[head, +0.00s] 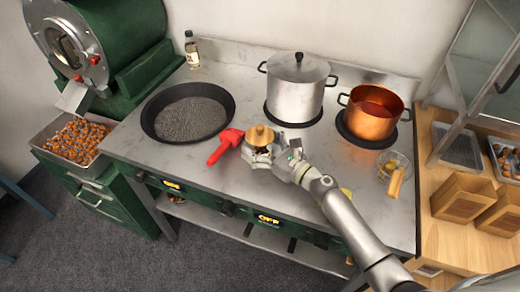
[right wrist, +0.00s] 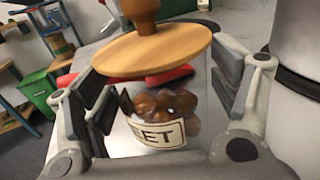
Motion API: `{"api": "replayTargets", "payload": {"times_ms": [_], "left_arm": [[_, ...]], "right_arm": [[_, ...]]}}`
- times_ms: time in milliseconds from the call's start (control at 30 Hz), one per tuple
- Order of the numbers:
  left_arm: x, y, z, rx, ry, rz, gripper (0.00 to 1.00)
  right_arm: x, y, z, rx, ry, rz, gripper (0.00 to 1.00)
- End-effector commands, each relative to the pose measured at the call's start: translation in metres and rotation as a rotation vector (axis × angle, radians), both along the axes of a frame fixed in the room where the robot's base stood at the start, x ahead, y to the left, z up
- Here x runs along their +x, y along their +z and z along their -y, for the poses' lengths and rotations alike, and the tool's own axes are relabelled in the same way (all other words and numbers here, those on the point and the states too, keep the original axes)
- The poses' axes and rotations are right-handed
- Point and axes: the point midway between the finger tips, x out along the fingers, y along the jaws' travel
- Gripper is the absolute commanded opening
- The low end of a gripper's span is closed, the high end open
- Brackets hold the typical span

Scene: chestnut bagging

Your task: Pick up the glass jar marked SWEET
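The glass jar has a round wooden lid with a knob (head: 261,135) and stands near the middle of the steel counter in the head view. In the right wrist view its label (right wrist: 158,135) shows the letters EET, with brown chestnuts behind the glass; the rest of the word is not visible. My right gripper (head: 268,156) is at the jar from the right. Its fingers (right wrist: 165,95) lie on both sides of the glass, below the lid. Whether both pads press on the glass is unclear. My left gripper is not in view.
A red mitt-like item (head: 225,145) lies just left of the jar. A dark pan (head: 228,103), a steel pot (head: 296,88) and a copper pot (head: 372,112) stand behind. A small glass with a wooden-handled tool (head: 395,180) is at right.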

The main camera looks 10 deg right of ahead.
Motion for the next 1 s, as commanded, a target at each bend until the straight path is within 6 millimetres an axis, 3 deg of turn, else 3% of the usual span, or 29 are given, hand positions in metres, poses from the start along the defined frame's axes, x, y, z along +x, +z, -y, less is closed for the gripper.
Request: {"api": "replayTargets", "payload": {"times_ms": [33, 367, 667, 1000], "left_arm": [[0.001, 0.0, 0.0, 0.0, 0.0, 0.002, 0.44], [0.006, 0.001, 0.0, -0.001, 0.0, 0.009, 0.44], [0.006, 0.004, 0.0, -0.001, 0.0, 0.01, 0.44], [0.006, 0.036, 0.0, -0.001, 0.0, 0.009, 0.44]], "right_arm": [[0.0, 0.0, 0.0, 0.0, 0.0, 0.0, 0.69], [0.0, 0.0, 0.0, 0.0, 0.0, 0.0, 0.28], [0.0, 0.008, 0.001, 0.0, 0.001, 0.004, 0.28], [0.0, 0.073, 0.001, -0.004, 0.002, 0.006, 0.28]]}}
